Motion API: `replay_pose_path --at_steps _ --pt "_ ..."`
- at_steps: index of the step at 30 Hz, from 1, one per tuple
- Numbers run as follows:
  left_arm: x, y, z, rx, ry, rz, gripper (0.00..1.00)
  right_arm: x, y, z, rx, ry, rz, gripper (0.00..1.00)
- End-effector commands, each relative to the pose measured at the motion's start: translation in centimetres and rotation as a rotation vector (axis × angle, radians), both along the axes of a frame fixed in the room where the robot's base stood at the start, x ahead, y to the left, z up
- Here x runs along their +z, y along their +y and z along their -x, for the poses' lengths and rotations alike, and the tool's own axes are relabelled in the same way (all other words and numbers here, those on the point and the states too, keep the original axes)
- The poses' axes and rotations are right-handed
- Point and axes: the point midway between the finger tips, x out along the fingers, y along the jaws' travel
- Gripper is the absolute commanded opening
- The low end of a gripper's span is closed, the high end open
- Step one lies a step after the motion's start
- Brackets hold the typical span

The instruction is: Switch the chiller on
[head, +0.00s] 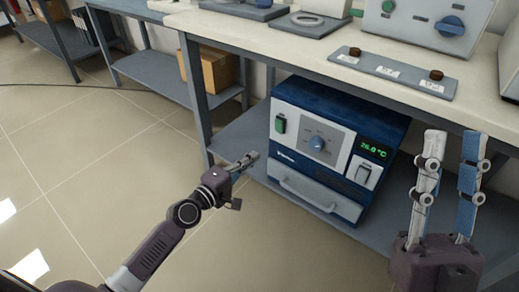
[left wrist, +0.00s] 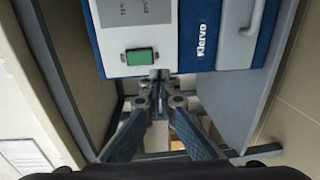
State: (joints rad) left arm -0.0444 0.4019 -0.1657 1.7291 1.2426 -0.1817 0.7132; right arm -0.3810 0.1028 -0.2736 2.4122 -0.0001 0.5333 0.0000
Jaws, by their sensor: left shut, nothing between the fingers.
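The chiller (head: 330,145) is a blue and white box on the lower shelf under the bench. My left gripper (head: 250,158) is shut and empty, in front of the chiller's left side. In the left wrist view its fingertips (left wrist: 158,75) lie beside the green switch (left wrist: 139,57); contact cannot be told. My right gripper (head: 452,137) is open and empty, right of the chiller.
The bench top (head: 260,30) above carries a grey panel with two dark knobs (head: 400,72) and a device with a blue knob (head: 450,27). A bench leg (head: 194,95) stands left of the chiller. A cardboard box (head: 215,70) sits behind it. The floor in front is clear.

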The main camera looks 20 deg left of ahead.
Motion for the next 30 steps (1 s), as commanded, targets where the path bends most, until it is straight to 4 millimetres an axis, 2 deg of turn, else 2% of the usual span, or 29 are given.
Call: replay_pose_path --at_steps 3,7,25,28,30 --pt "-0.4 0.5 1.4 0.0 0.0 -0.002 0.0 -0.3 0.0 0.0 0.0 0.0 0.0 0.28" --pt "-0.4 0.8 2.2 0.0 -0.001 0.0 0.0 -0.4 0.0 0.0 0.0 0.0 0.0 0.28" --pt "-0.2 0.8 2.5 0.001 -0.005 -0.002 0.0 -0.4 0.0 0.0 0.0 -0.001 0.0 0.28" --pt "0.8 0.4 2.7 0.014 -0.053 -0.04 0.0 -0.2 0.0 0.2 0.001 -0.012 -0.004 0.28" --pt "2.6 -0.2 3.0 0.036 -0.133 -0.104 0.0 0.1 -0.1 0.6 0.002 -0.029 -0.009 0.28"
